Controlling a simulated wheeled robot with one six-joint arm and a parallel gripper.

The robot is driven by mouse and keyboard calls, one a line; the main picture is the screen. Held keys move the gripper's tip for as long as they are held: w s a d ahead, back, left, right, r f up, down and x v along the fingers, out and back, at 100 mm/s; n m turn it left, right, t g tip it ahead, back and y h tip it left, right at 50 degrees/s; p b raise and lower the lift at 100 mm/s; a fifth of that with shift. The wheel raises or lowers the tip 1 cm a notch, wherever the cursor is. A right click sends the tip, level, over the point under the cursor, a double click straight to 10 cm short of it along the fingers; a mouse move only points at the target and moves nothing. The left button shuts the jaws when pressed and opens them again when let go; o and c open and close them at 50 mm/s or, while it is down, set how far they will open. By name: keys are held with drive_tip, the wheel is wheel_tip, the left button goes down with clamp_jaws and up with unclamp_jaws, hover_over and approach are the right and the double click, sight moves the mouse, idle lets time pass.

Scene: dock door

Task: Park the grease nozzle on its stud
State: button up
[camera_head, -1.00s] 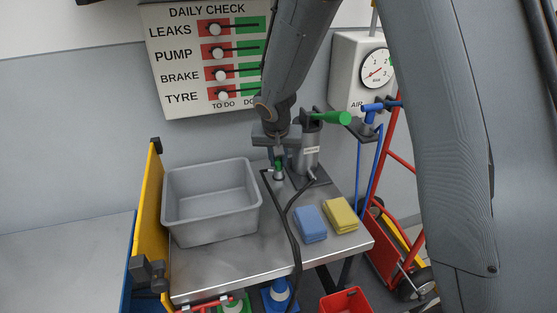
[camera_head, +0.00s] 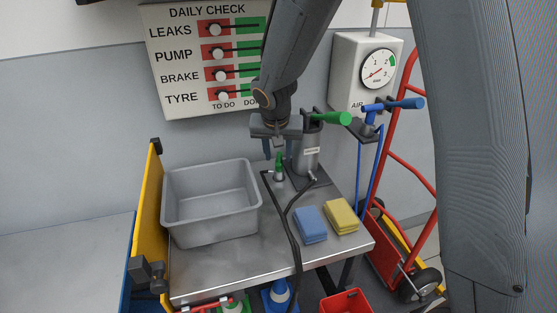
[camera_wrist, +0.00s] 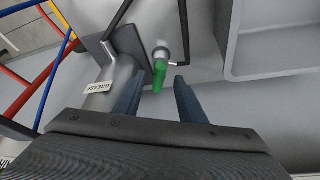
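The green grease nozzle (camera_head: 279,160) stands upright at the back of the steel table, over a short silver stud (camera_head: 279,177). It also shows in the wrist view as a green grip (camera_wrist: 160,72) with a grey round base beyond it. How fully it sits on the stud I cannot tell. My gripper (camera_head: 273,152) hangs just above the nozzle, pointing down. In the wrist view my gripper (camera_wrist: 158,88) has its two fingers wide apart, with nothing between the pads; the nozzle appears just beyond the fingertips.
The grey grease pump (camera_head: 310,150) with a green handle stands close on the right. A dark hose (camera_head: 287,225) runs over the table's front edge. A grey bin (camera_head: 212,230) fills the left; blue (camera_head: 310,222) and yellow (camera_head: 341,215) sponges lie right. An air gauge box (camera_head: 345,75) hangs behind.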

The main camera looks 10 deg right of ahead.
drive_tip(key=v, duration=0.7)
drive_tip(key=shift+r+b, duration=0.35)
drive_tip(key=shift+r, duration=0.05)
drive_tip(key=shift+s, duration=0.15)
drive_tip(key=shift+s, duration=0.1)
